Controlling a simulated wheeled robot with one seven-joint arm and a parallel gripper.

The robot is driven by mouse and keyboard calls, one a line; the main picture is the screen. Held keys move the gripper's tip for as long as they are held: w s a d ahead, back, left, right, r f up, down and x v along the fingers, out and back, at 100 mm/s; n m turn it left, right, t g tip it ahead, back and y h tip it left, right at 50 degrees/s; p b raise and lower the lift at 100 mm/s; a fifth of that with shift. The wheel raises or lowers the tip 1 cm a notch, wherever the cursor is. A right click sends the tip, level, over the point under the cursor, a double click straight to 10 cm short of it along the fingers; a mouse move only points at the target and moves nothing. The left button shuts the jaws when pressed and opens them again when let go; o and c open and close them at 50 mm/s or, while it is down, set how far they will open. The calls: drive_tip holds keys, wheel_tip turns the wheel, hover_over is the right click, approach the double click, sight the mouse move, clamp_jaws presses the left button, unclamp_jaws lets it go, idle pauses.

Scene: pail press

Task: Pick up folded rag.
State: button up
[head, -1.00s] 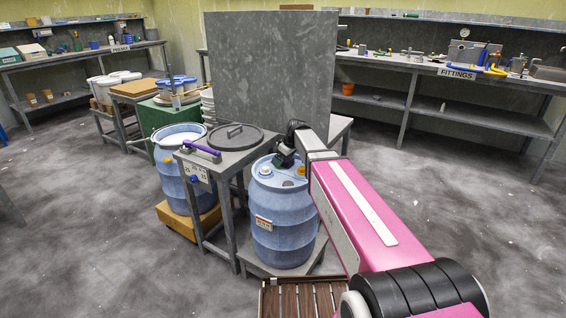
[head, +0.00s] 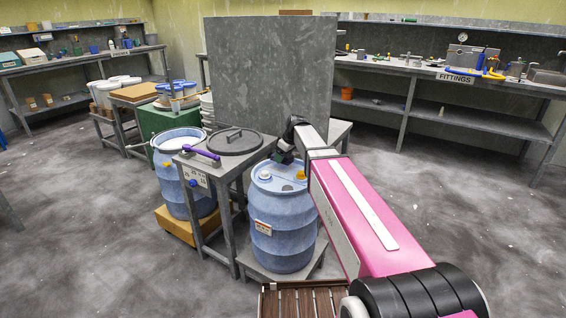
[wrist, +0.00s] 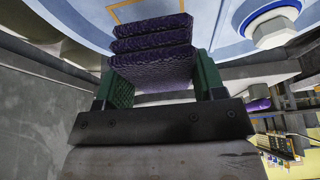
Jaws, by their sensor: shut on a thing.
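The folded rag (wrist: 152,48) is dark purple and layered. In the wrist view it sits between the green finger pads of my gripper (wrist: 160,80), which is shut on it. In the head view my gripper (head: 284,158) is over the far part of the closed blue drum's top (head: 272,181). The rag is not clearly visible there. Behind the rag, the wrist view shows the blue drum top (wrist: 225,30) with a white cap (wrist: 274,26). I cannot tell whether the rag touches the drum.
A grey stand (head: 222,168) with a round dark lid (head: 235,141) and a purple handle (head: 201,153) is left of the drum. A tall grey panel (head: 268,70) rises behind. An open blue drum (head: 182,180) is further left. The right floor is clear.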

drive_tip(key=s+a+r, duration=0.7)
drive_tip(key=a, duration=0.1)
drive_tip(key=shift+s+a+r, duration=0.35)
drive_tip(key=shift+s, duration=0.05)
